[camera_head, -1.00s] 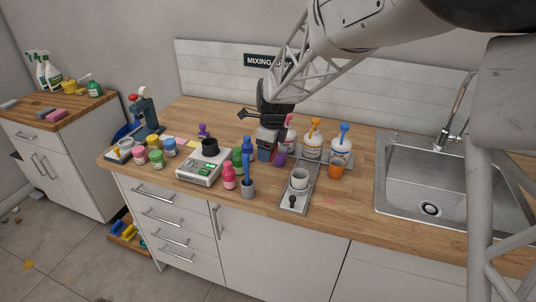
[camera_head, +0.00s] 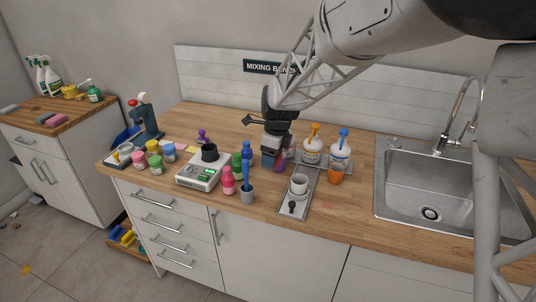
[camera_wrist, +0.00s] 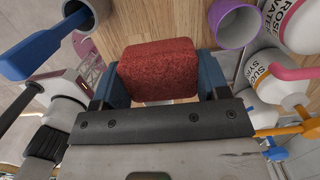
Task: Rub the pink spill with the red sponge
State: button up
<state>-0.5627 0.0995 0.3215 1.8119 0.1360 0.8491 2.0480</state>
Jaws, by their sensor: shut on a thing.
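The red sponge (camera_wrist: 158,68) is between the blue fingers of my gripper (camera_wrist: 160,84) in the wrist view, with wooden counter beyond it. In the head view my gripper (camera_head: 271,160) hangs low over the middle of the counter, behind the blue-handled cup and left of the bottles; the sponge cannot be made out there. A faint pinkish mark (camera_head: 327,206) shows on the counter near its front edge, right of the grey tray. It is too small to be sure that it is the pink spill.
Close around my gripper are a purple cup (camera_wrist: 236,24), a pump bottle (camera_wrist: 275,74) and a cup with a blue stick (camera_wrist: 85,12). Front-right counter is clear.

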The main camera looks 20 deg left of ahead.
jog(key=d+f, duration=0.2)
jog(key=d, duration=1.7)
jog(key=shift+d, duration=0.3)
jog(key=shift+s, duration=0.1)
